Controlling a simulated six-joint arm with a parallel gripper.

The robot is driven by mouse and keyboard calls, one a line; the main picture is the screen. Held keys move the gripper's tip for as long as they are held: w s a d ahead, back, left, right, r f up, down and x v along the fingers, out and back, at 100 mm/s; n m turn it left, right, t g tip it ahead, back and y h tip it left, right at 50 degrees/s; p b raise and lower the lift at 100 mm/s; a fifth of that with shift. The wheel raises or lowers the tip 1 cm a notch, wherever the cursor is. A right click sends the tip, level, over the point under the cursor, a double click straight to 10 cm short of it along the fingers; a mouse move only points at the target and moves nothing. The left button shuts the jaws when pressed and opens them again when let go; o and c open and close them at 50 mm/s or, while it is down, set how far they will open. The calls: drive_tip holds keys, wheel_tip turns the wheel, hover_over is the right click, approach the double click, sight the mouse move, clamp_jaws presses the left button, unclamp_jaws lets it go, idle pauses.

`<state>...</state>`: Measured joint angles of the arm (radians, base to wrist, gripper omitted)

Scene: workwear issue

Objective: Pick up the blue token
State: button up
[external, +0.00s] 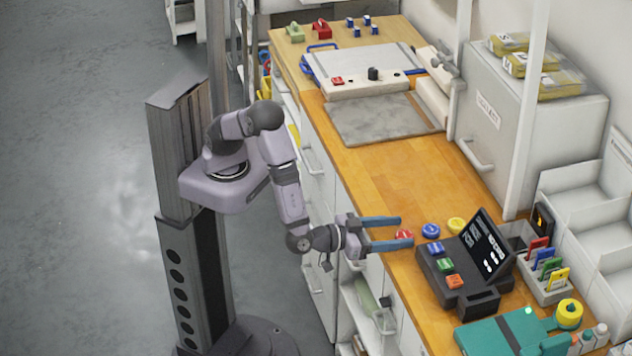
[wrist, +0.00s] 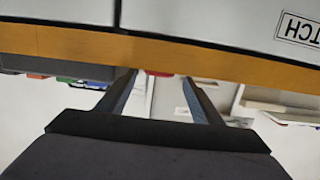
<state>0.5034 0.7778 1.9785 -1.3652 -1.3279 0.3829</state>
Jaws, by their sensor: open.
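The blue token (external: 431,230) is a round disc on the wooden worktop, just left of the dark terminal. A red token (external: 404,234) and a yellow token (external: 456,225) lie on either side of it. My gripper (external: 406,232) is open, with its two fingers pointing right over the worktop's front edge. In the external view, the red token shows between the fingertips and the blue token is a short way beyond them. In the wrist view, a bit of red (wrist: 158,73) shows between the fingers; I cannot make out the blue token there.
The dark terminal (external: 480,250) has blue, green and orange pieces on its front. A grey cabinet (external: 505,135) stands behind. The wooden top between the grey mat (external: 375,118) and tokens is clear.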

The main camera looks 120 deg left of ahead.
sight(426, 230)
drive_tip(key=shift+f, duration=0.2)
drive_tip(key=shift+p+x, duration=0.3)
drive_tip(key=shift+x, duration=0.85)
drive_tip(key=shift+w+a+r+p, duration=0.15)
drive_tip(key=shift+w+a+p, duration=0.2)
drive_tip(key=shift+p+x, duration=0.65)
drive_tip(key=shift+x, duration=1.45)
drive_tip(key=shift+w+d, duration=0.1)
drive_tip(key=shift+c, duration=0.3)
drive_tip(key=c, duration=1.4)
